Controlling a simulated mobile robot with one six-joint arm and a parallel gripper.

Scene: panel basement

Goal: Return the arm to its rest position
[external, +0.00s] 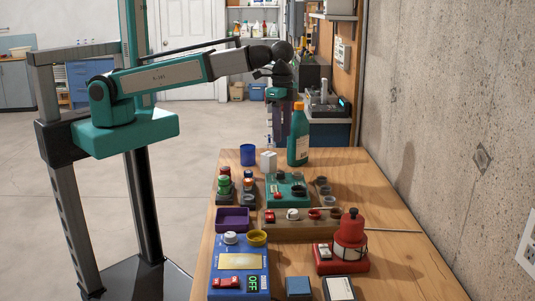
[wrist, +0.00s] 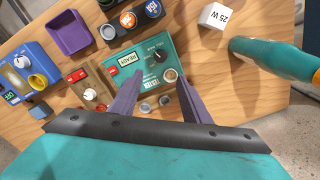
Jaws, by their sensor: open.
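My gripper (external: 281,104) is at the end of my arm, which reaches out to the right, above the far part of the wooden table. In the wrist view my gripper (wrist: 150,95) shows two purple fingers spread apart with nothing between them. The fingers point down toward a teal panel box (wrist: 143,62) with a dark knob, which stands on the table below. The same teal box (external: 288,187) shows in the external view. The gripper is raised above the table and appears to touch nothing.
On the table stand a teal bottle (external: 298,137) with an orange cap, a blue cup (external: 248,155), a white box (external: 268,161), a purple tray (external: 232,220), a blue panel (external: 238,268) and a red beacon (external: 350,238). A concrete wall (external: 450,120) borders the right side. Open floor lies left.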

